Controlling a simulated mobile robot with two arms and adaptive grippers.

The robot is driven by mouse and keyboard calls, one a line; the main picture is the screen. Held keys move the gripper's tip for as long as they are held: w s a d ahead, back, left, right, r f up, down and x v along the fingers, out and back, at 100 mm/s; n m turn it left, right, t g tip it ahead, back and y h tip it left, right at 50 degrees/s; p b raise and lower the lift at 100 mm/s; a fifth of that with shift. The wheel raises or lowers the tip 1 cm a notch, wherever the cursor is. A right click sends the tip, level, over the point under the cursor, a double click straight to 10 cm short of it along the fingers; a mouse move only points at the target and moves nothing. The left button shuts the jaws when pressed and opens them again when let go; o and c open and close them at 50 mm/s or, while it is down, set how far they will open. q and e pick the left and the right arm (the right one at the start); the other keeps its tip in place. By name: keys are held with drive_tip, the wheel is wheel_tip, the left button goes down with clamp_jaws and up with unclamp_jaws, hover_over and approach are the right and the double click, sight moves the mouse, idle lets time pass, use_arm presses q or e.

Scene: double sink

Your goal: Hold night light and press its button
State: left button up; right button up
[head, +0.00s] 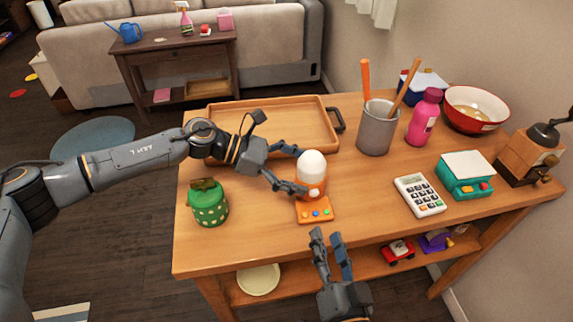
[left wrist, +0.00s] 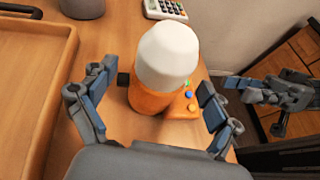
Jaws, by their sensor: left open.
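The night light (head: 312,170) stands upright on the wooden table, with a white egg-shaped top and an orange body. An orange base with several coloured buttons (head: 316,209) lies at its front. My left gripper (head: 300,171) is open, its fingers on either side of the night light. In the left wrist view the night light (left wrist: 166,62) stands between the spread fingers, with a gap visible to each side. My right gripper (head: 331,250) has its fingers apart and empty in front of the table edge, below the buttons. It also shows in the left wrist view (left wrist: 240,90).
A wooden tray (head: 215,117) lies behind the left gripper. A green jar (head: 208,203) stands left. A calculator (head: 420,195), teal scale (head: 464,175), grey utensil pot (head: 377,130) and pink bottle (head: 424,117) stand right. The tabletop between jar and night light is clear.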

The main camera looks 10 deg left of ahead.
use_arm(q)
drive_tip(key=shift+d, duration=0.1)
drive_tip(key=c, duration=1.3)
use_arm(e)
clamp_jaws()
idle(0.7)
